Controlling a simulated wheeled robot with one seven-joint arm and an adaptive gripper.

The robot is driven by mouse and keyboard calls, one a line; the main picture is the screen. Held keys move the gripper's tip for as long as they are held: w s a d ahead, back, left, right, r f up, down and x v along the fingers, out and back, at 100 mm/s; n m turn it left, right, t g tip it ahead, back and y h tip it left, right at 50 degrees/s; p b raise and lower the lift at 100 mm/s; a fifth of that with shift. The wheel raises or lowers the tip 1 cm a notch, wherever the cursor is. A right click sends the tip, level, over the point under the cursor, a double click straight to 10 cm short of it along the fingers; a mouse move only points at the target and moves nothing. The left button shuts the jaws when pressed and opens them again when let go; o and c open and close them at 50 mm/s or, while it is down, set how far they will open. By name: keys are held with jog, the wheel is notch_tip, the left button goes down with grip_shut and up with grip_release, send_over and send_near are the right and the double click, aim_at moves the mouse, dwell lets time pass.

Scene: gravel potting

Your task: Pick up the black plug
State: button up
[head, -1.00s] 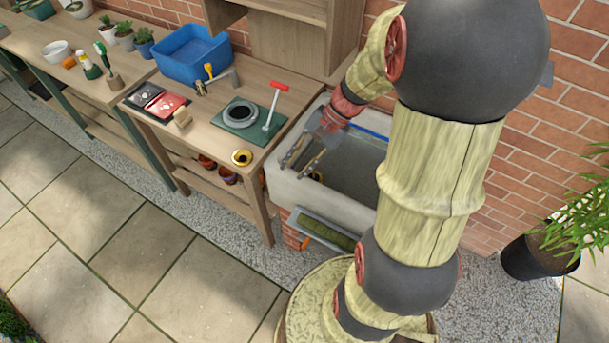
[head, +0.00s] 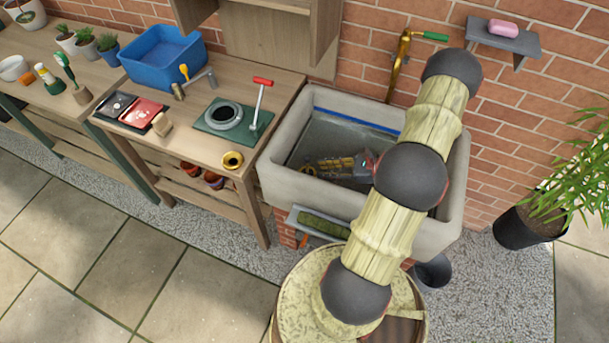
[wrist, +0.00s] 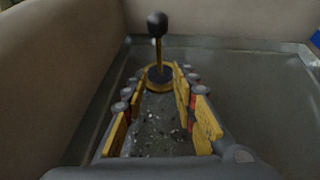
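The plug shows in the wrist view as a black disc (wrist: 160,76) with a brass rim and an upright stem topped by a black knob (wrist: 157,24). It stands in the stone sink (head: 283,190). My gripper (wrist: 161,77) has its two yellow-padded fingers apart, with the plug's base between or just past the fingertips. I see no clear contact. In the head view my gripper (head: 310,168) is low inside the sink, pointing left, and the plug is hard to make out beside its fingertips.
Sink walls stand close around my gripper. A brass tap (head: 398,65) is on the brick wall behind. Left is a wooden bench with a blue tub (head: 165,60), a red-handled tool (head: 259,100) and a green mat (head: 205,128). A potted plant (head: 530,226) stands right.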

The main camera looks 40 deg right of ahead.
jog(key=b+x, duration=0.2)
jog(key=x, duration=0.5)
jog(key=shift+w+a+b, duration=0.15)
jog(key=shift+b, duration=0.2)
jog(key=shift+c, duration=0.3)
grip_shut()
